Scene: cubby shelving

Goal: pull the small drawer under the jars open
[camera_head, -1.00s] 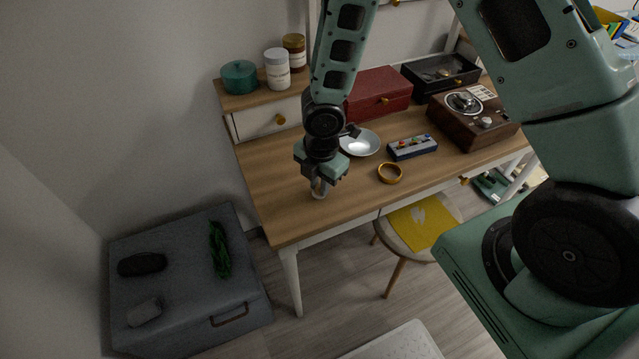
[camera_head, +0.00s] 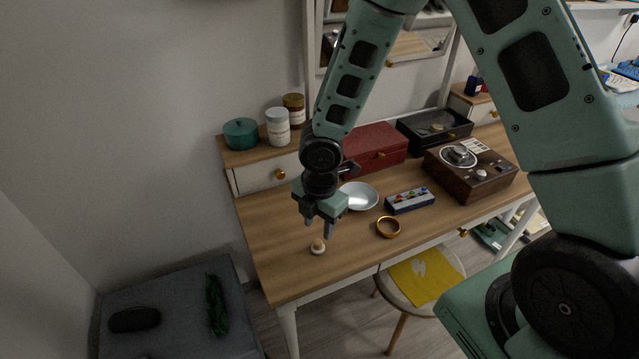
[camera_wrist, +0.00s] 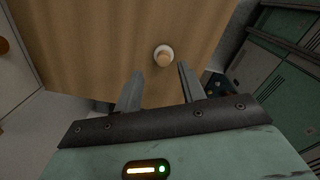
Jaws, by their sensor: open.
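The small white drawer (camera_head: 257,178) with a round brass knob (camera_head: 280,174) is closed, at the left back of the wooden desk. On the ledge above it stand a teal lidded pot (camera_head: 240,133), a white jar (camera_head: 278,127) and a brown jar (camera_head: 294,109). My gripper (camera_head: 318,232) is open and empty, pointing down over the desk, in front and to the right of the drawer. In the wrist view its two fingers (camera_wrist: 158,92) are apart, with a small white item with a wooden top (camera_wrist: 163,55) beyond them on the desktop.
The small wooden-topped item (camera_head: 318,247) stands on the desk below my gripper. A white bowl (camera_head: 359,195), brass ring (camera_head: 388,226), small button box (camera_head: 410,200) and red box (camera_head: 374,149) lie to the right. The desktop's left part (camera_head: 262,222) is clear.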

